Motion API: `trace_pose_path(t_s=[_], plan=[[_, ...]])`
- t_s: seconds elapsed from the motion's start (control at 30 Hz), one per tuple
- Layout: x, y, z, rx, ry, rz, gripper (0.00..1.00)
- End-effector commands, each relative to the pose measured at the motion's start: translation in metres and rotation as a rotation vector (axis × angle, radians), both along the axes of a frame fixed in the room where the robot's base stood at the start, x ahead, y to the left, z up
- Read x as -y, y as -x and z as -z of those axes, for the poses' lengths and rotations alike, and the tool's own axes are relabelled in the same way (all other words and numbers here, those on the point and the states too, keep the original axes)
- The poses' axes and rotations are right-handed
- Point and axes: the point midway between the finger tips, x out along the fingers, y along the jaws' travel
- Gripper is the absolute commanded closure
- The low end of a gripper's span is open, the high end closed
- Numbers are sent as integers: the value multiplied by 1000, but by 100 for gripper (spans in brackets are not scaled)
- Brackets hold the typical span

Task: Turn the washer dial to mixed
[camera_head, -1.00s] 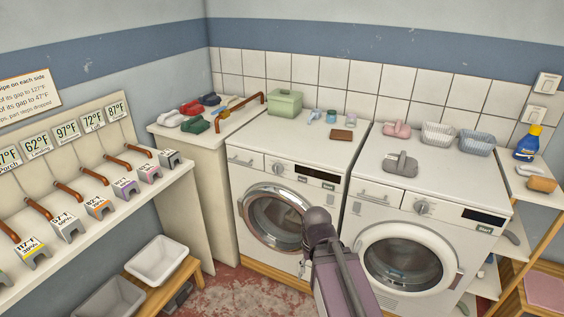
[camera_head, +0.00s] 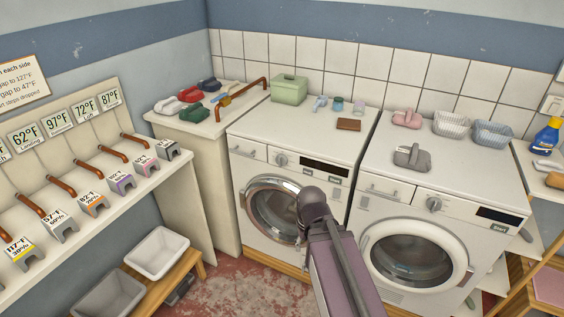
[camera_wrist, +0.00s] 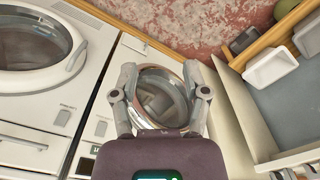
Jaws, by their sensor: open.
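Two white front-loading machines stand side by side, and their lettering is too small to tell which is the washer. The left machine (camera_head: 251,140) has a chrome-ringed door and a grey dial (camera_head: 281,160) beside a dark display. The right machine (camera_head: 381,190) has a white-ringed door and a grey dial (camera_head: 433,204). Dial settings are unreadable. In the wrist view, my gripper (camera_wrist: 159,76) is open and empty, its fingers framing the chrome-ringed door (camera_wrist: 160,98). In the head view my arm covers part of the left machine's front, and the fingers are hidden.
A green box (camera_head: 288,90), a brown block (camera_head: 348,125) and small cups sit on the left machine. A grey iron-like object (camera_head: 412,155) and baskets (camera_head: 451,123) sit on the right one. A shelf (camera_head: 100,190) with tagged blocks runs along the left. White and grey tubs stand below it.

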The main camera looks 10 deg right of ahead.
Motion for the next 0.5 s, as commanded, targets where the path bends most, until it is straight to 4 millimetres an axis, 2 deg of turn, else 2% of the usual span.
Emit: trace_pose_path(t_s=[0.03, 0.1, 0.27, 0.37, 0.5], plan=[[0, -1, 0, 1, 1, -2, 19], [1, -3, 2, 4, 8, -10, 0], [3, -16, 11, 25, 62, -78, 0], [8, -33, 21, 50, 135, -164, 0], [19, -68, 37, 87, 290, -345, 0]])
